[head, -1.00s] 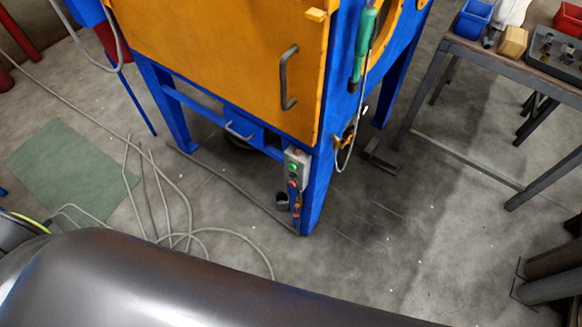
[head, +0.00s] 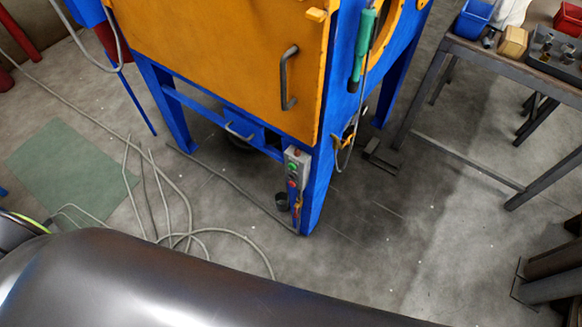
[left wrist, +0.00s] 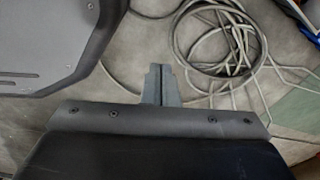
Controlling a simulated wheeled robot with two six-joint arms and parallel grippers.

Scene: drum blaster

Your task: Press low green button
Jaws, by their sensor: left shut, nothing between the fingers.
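The low green button (head: 292,167) is on a small grey control box (head: 296,160) fixed to the front blue leg of the drum blaster (head: 215,60). A red button (head: 292,184) sits just below it. My left gripper shows in the left wrist view (left wrist: 161,82); its fingers are together, with nothing between them, above the grey floor. It is not seen in the head view, and the control box is not seen in the left wrist view. My right gripper is in neither view.
A loose hose (head: 180,205) lies coiled on the floor in front of the machine; a hose coil (left wrist: 205,45) shows in the left wrist view. A workbench (head: 470,60) with bins stands at the right. The floor right of the control box is mostly clear.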

